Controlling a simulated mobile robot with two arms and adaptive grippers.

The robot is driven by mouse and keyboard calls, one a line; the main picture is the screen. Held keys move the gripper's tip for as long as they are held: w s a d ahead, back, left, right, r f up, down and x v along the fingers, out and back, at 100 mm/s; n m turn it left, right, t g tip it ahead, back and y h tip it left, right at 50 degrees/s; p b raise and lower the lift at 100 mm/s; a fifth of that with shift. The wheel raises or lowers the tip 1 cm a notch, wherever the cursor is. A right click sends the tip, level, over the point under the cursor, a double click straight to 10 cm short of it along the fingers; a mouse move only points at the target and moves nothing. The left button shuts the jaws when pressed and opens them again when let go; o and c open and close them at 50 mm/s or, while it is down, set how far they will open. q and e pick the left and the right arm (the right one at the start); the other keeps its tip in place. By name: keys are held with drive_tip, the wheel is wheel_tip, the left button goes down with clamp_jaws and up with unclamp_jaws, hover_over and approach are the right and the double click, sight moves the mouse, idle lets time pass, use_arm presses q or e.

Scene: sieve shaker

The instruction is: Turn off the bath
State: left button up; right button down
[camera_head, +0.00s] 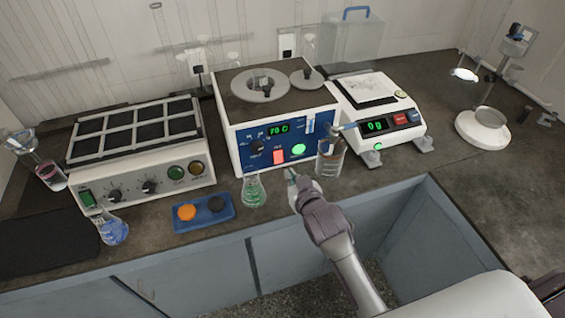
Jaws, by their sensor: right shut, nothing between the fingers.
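The bath (240,140) is a white box with a dark top, round lids and a blue front panel, at the middle of the counter. Its green display (279,130) is lit and seems to read 70 C. The panel has a black knob (257,146), a lit red rocker switch (278,157) and a lit green round spot (298,149). My right gripper (291,174) is shut and empty, just in front of the panel's lower edge, below the red switch and green spot. I cannot tell whether it touches the panel. My left gripper is not in view.
A flask with green liquid (253,191) stands left of my right gripper, and a beaker (329,160) close on its right. A balance (376,140) is right.

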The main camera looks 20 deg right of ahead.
sight(279, 160)
drive_tip(key=x, duration=0.8)
drive_tip(key=shift+p, duration=0.3)
drive_tip(key=shift+s, duration=0.1)
drive_tip(key=shift+f+b, duration=0.15)
drive_tip(key=shift+b, duration=0.2)
drive_tip(key=t+b, duration=0.1)
drive_tip(key=b, duration=0.1)
drive_tip(key=t+b, duration=0.1)
drive_tip(key=b, duration=0.1)
drive_tip(key=shift+w+f+b, duration=0.2)
drive_tip(key=shift+f+b, duration=0.1)
drive_tip(key=shift+b, duration=0.1)
drive_tip(key=shift+s+r+t, duration=0.1)
drive_tip(key=shift+r+t, duration=0.1)
drive_tip(key=shift+t, duration=0.1)
drive_tip(key=shift+s+r, duration=0.1)
drive_tip(key=shift+r, duration=0.15)
drive_tip(key=shift+f, duration=0.1)
drive_tip(key=shift+a+f, duration=0.1)
drive_tip(key=shift+f, duration=0.1)
